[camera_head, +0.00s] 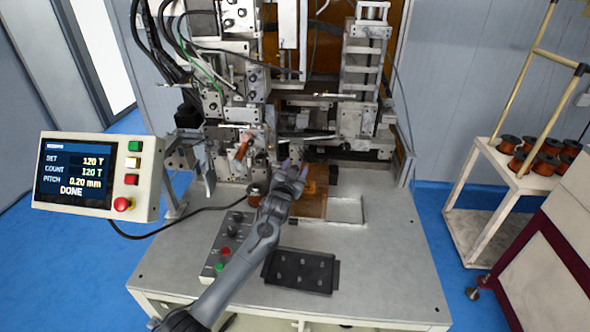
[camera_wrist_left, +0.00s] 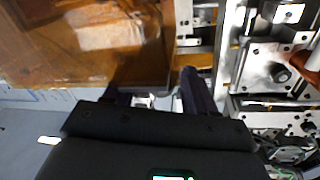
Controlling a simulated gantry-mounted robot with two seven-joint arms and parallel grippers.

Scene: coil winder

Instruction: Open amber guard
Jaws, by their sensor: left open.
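The amber guard (camera_head: 313,203) is a see-through amber panel at the middle of the machine, above the back of the grey bench. It also fills the upper left of the left wrist view (camera_wrist_left: 60,60), with a pale reflection on it. My left gripper (camera_head: 294,170) is open at the guard's left side, its fingers pointing toward the machine. In the left wrist view the two dark fingers (camera_wrist_left: 155,92) are apart, one close to the guard's edge. My right gripper is not in view.
A screen (camera_head: 75,176) at the left reads DONE. A button box (camera_head: 228,238) and a black tray (camera_head: 300,271) lie near my left arm. The winder's metal parts (camera_head: 235,110) rise behind. Copper spools stand on a cart (camera_head: 490,190) at right. The bench's right side is clear.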

